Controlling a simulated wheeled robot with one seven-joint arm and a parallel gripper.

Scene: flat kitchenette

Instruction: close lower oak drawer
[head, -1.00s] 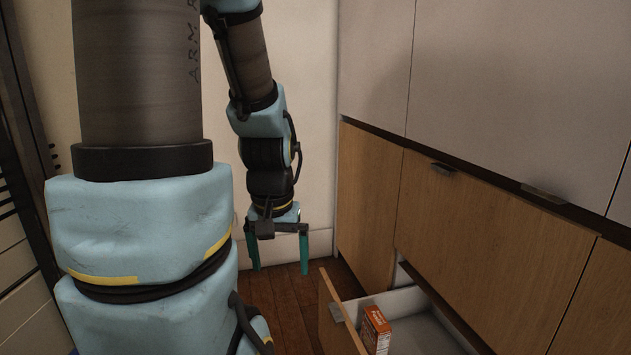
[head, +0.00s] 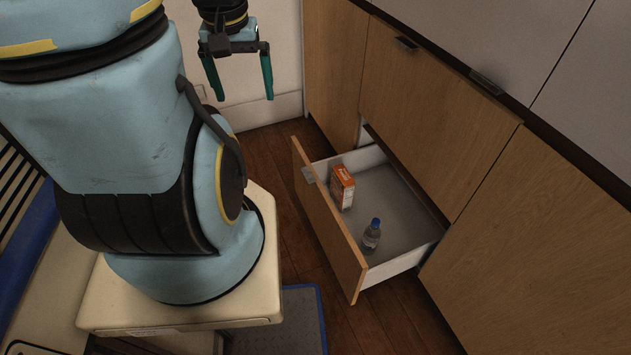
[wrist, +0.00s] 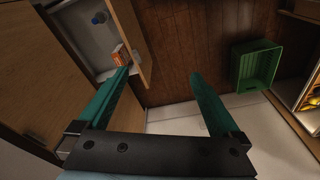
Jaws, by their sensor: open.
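The lower oak drawer (head: 326,222) is pulled well out from the cabinet, with its wooden front facing my base. Inside are an orange box (head: 342,187) and a small clear bottle with a blue cap (head: 372,235). My gripper (head: 240,92) is open and empty, its teal fingers pointing down, beyond the far end of the drawer and apart from it. In the wrist view the drawer front (wrist: 129,42) shows above my left finger.
The upper oak drawer front (head: 430,110) is shut above. A green crate (wrist: 255,66) stands on the floor in the wrist view. A blue-edged mat (head: 303,320) lies beside my base. Wooden floor (head: 272,160) is clear before the drawer.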

